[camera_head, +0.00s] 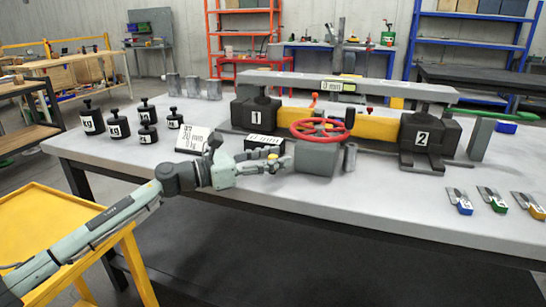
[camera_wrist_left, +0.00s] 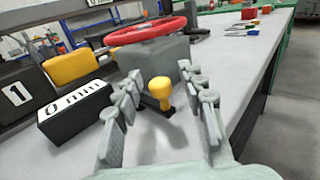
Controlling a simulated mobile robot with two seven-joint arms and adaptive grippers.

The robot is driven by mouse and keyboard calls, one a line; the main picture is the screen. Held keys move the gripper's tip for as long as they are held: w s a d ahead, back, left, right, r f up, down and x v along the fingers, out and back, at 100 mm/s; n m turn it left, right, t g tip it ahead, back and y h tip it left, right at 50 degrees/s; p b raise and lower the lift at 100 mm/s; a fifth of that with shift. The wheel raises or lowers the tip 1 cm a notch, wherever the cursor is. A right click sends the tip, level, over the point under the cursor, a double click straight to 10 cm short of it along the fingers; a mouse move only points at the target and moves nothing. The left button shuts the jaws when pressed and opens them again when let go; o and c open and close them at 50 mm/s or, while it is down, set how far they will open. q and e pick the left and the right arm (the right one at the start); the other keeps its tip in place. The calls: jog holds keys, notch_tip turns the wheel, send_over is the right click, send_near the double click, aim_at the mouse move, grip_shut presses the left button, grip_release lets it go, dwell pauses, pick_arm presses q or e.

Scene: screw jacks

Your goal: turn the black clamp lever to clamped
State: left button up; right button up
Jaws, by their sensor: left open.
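A short black lever (camera_wrist_left: 165,107) with a yellow knob (camera_wrist_left: 160,92) sits low by the front of the grey block (camera_wrist_left: 152,55) under the red handwheel (camera_wrist_left: 147,30) in the left wrist view. My left gripper (camera_wrist_left: 160,82) is open, its fingers on either side of the knob with a visible gap. In the head view, my left gripper (camera_head: 277,161) is at the left side of the grey block (camera_head: 316,160), below the red handwheel (camera_head: 321,129); it hides the lever there. My right gripper is not in view.
A black "0 mm" display (camera_head: 262,143) stands just behind and left of my left gripper. Jack 1 (camera_head: 255,115) and jack 2 (camera_head: 425,133) support a long grey beam (camera_head: 345,86). Black weights (camera_head: 118,124) and a sign (camera_head: 190,140) stand left.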

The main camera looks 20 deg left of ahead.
pick_arm(q)
jog(key=shift+c, duration=0.5)
grip_shut()
jog(key=shift+a, duration=0.1)
